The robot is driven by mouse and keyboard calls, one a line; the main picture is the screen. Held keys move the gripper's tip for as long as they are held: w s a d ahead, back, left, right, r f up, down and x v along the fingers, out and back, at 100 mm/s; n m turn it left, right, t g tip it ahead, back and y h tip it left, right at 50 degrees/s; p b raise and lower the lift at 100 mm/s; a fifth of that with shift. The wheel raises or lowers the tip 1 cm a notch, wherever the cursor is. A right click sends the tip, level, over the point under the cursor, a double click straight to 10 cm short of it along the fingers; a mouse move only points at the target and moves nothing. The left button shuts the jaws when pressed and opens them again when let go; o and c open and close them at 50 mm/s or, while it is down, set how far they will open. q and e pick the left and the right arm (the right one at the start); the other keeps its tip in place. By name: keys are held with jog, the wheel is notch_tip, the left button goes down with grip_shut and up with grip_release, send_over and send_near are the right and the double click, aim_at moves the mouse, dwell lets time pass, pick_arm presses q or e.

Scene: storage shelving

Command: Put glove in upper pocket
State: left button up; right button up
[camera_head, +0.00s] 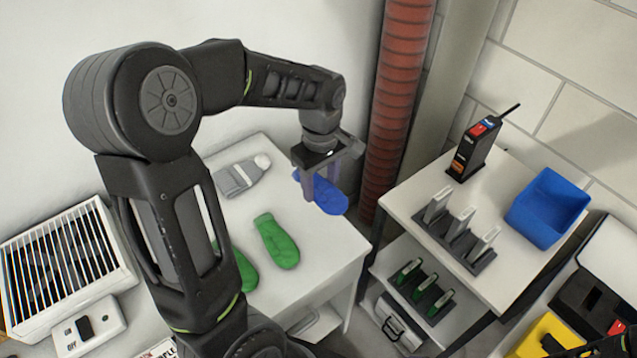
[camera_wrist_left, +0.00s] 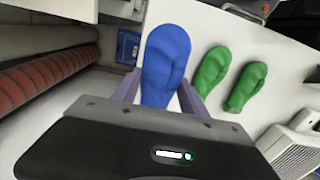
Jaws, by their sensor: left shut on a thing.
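A blue glove (camera_head: 328,198) is held near the right edge of the white table, at the centre of the head view. My left gripper (camera_head: 322,180) is shut on it from above. In the left wrist view the blue glove (camera_wrist_left: 165,65) stands out between the two fingers of my left gripper (camera_wrist_left: 160,90). Two green gloves (camera_head: 277,242) lie on the white table (camera_head: 325,255); one is partly hidden by my left arm. Both green gloves show in the left wrist view (camera_wrist_left: 212,70). I cannot make out which thing is the upper pocket. My right gripper is not in view.
A white shelf unit (camera_head: 400,200) stands right of the table, with a slotted rack (camera_head: 470,250), a blue bin (camera_head: 548,210) and a black device (camera_head: 472,150) on top. A red ribbed pipe (camera_head: 395,110) stands behind the gap. A grey item (camera_head: 235,180) lies on the table.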

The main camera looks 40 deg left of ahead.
pick_arm(q)
jog(key=w+d+m, duration=1)
jog(key=d+m, duration=0.2)
jog(key=m, duration=0.3)
jog(key=shift+w+d+r, duration=0.15)
jog(key=shift+d, duration=0.2)
